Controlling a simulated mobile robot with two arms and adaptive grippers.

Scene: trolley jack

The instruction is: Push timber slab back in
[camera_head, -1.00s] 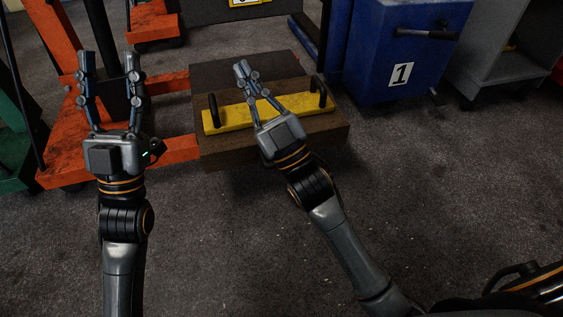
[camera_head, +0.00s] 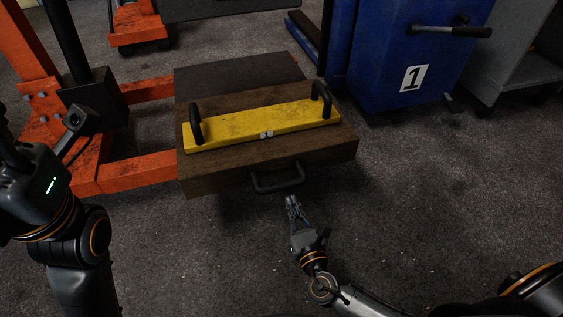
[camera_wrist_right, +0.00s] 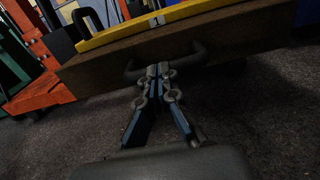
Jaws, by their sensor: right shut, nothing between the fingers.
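The brown timber slab (camera_head: 225,172) lies level in the middle of the head view, sticking out towards me from a dark flat block (camera_head: 235,78). A black handle (camera_head: 278,180) is on its front face. My right gripper (camera_head: 290,200) is shut and empty, low in front of the slab just below the handle. In the right wrist view its closed fingertips (camera_wrist_right: 158,70) overlap the handle (camera_wrist_right: 195,55) near the slab's front face (camera_wrist_right: 105,77); contact is unclear. My left gripper (camera_head: 30,185) is at the left edge; its fingers are not clear.
A yellow bar (camera_head: 255,125) with two black grips lies on the slab. An orange jack frame (camera_head: 130,173) stands close at the left. A blue cabinet (camera_head: 380,65) marked 1 stands at the back right. The floor in front of the slab is clear.

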